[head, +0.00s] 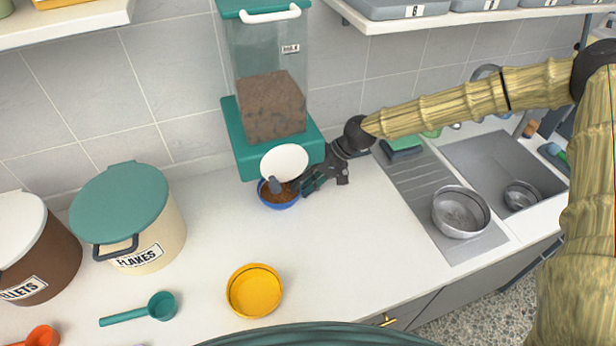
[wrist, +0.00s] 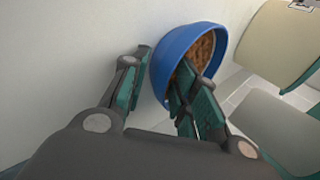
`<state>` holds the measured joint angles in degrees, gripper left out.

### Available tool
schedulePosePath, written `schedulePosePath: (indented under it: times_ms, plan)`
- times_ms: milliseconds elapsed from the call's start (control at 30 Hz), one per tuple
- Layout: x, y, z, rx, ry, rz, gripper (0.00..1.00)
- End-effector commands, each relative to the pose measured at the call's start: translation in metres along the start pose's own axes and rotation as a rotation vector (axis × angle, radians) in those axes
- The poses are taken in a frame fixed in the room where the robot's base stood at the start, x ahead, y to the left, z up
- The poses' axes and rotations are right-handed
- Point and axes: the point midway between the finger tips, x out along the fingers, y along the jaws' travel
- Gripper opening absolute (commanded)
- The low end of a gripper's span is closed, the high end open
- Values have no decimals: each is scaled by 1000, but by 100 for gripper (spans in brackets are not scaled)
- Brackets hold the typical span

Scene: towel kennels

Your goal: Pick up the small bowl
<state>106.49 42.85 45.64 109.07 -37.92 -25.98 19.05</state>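A small blue bowl (head: 279,205) with brown kibble stands on the counter under the front of the teal dispenser. It also shows in the wrist view (wrist: 168,62). My gripper (head: 305,185) is at the bowl's right rim in the head view. In the wrist view, my gripper (wrist: 164,68) has its fingers apart, one outside the blue wall and one over the inside. The wall lies between them; firm contact on both sides cannot be made out. A yellow bowl (head: 254,291) stands nearer on the counter, apart from my gripper.
The dispenser (head: 272,100) rises close behind the bowl. A flakes bin (head: 140,225) and a teal scoop (head: 160,307) are to the left. A steel bowl (head: 461,211) stands on the drainboard, and a smaller one (head: 521,195) is in the sink. The middle counter is clear.

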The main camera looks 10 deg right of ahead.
Motion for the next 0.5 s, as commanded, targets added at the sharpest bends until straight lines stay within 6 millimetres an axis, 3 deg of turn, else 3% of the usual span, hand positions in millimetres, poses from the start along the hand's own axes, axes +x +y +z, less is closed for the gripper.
schedulePosePath:
  times_ms: [367,500]
  plan:
    - [3,0,0,0,0,0,29]
    - [3,0,0,1,0,0,5]
